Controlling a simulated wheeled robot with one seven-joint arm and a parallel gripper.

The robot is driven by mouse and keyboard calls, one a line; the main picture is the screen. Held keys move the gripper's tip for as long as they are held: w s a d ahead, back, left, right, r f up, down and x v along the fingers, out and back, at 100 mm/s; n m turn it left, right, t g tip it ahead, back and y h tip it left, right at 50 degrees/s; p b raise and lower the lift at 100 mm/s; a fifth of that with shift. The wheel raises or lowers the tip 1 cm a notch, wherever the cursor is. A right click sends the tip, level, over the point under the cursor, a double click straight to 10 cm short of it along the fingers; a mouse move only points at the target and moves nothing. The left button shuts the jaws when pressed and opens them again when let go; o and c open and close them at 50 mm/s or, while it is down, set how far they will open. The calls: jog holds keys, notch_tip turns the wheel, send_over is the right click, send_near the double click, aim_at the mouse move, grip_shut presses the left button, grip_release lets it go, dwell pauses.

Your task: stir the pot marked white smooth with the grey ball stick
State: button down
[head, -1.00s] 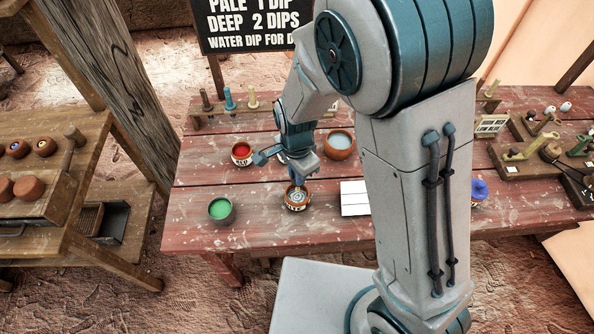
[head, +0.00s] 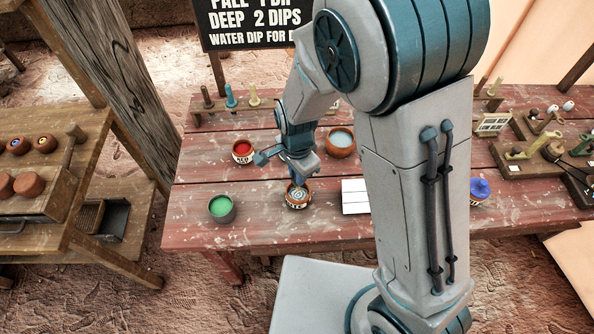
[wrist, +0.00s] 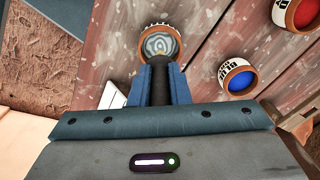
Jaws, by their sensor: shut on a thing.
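A small clay pot with a pale label band (head: 297,204) stands on the red table below my gripper. In the wrist view the pot (wrist: 160,28) holds white and grey liquid in swirled rings. My gripper (head: 298,178) is above the pot, pointing down. In the wrist view its blue fingers (wrist: 160,78) are shut on a dark stick (wrist: 160,91), which reaches down toward the pot's middle. The stick's lower end and ball are hidden, so I cannot tell how deep they are. The pot's label is too small to read.
A red pot (head: 243,151), a green pot (head: 221,209) and a pale blue-grey bowl (head: 341,143) stand near. A blue pot (wrist: 238,78) shows in the wrist view. A white slatted panel (head: 355,197) lies to the right. A rack (head: 205,118) of pegs stands behind.

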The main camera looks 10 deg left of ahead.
jog(key=shift+f+b, duration=1.5)
jog(key=shift+f, duration=0.6)
jog(key=shift+a, duration=0.2)
